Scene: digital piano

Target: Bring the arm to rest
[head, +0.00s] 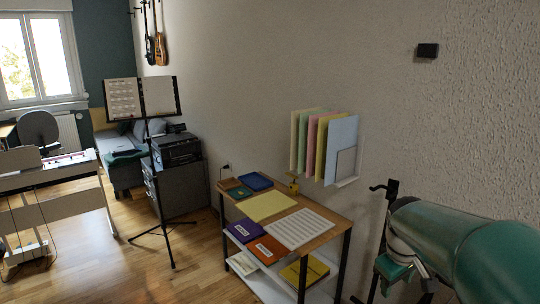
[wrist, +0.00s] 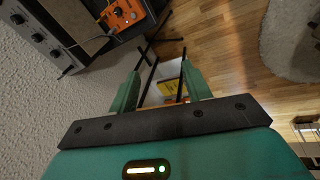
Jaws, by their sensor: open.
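My gripper (wrist: 160,78) shows in the wrist view, its two green fingers apart with nothing held between them. Beyond the fingers, farther off, are a white surface with a yellow item and thin black bars. In the head view my green arm (head: 455,245) reaches in from the lower right, beside the wall and to the right of a small table (head: 322,225). The fingers cannot be made out clearly in that view.
The table holds books and sheets, with a lower white shelf (head: 262,288). A wall rack holds coloured folders (head: 325,145). A music stand (head: 160,180), amplifier (head: 178,150) and white piano (head: 50,175) stand to the left. Wood floor (head: 110,270) is open between them.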

